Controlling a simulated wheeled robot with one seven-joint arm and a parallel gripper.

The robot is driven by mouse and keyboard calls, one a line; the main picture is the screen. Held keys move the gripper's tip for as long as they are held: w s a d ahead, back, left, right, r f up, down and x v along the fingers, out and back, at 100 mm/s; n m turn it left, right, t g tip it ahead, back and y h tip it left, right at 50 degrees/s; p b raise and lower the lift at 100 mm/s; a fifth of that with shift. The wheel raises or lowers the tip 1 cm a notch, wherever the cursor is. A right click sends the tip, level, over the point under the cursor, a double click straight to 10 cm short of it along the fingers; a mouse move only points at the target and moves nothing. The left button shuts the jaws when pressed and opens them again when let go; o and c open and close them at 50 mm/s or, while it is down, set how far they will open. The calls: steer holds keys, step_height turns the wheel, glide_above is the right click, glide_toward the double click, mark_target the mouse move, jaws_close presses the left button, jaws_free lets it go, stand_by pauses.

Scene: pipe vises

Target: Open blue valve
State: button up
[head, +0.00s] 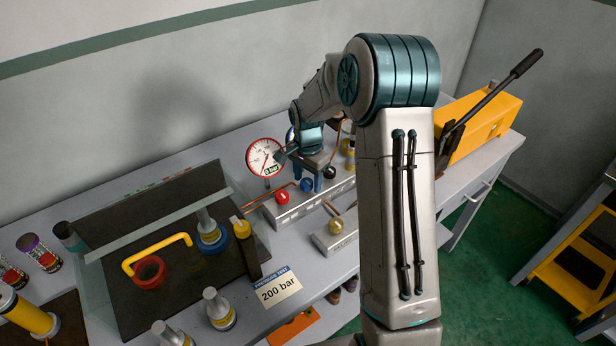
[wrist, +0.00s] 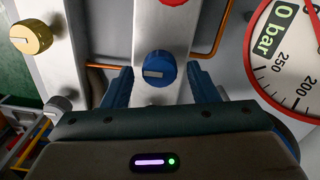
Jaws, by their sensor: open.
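The blue valve (wrist: 159,69) is a round knob with a pale flat bar across its face, on a light grey block. In the head view the blue valve (head: 306,185) sits between a red knob and a black knob. My gripper (wrist: 162,84) is open, its two blue fingers on either side of the blue valve with a gap at each side. In the head view my gripper (head: 316,178) is just above the valve row, partly hidden by my arm. Whether the fingertips reach down around the knob is hard to tell.
A red knob (head: 282,197) and a black knob (head: 330,172) flank the blue one. A yellow knob (head: 336,225) is on a separate block in front. A pressure gauge (head: 265,157) reads 0 bar. Copper pipes (wrist: 215,35) run close by. A card (head: 278,288) says 200 bar.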

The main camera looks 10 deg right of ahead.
steer(key=c, duration=1)
steer(key=shift+n, duration=0.3)
steer(key=n+b, duration=0.1)
steer(key=n, duration=0.2)
steer(key=shift+b, duration=0.3)
steer(key=n+b, duration=0.1)
steer(key=n, duration=0.3)
steer(key=shift+w+a+n, duration=0.1)
steer(key=shift+n, duration=0.3)
steer(key=n, duration=0.4)
steer(key=shift+a+b, duration=0.1)
steer(key=shift+b, duration=0.2)
steer(key=shift+n, duration=2.1)
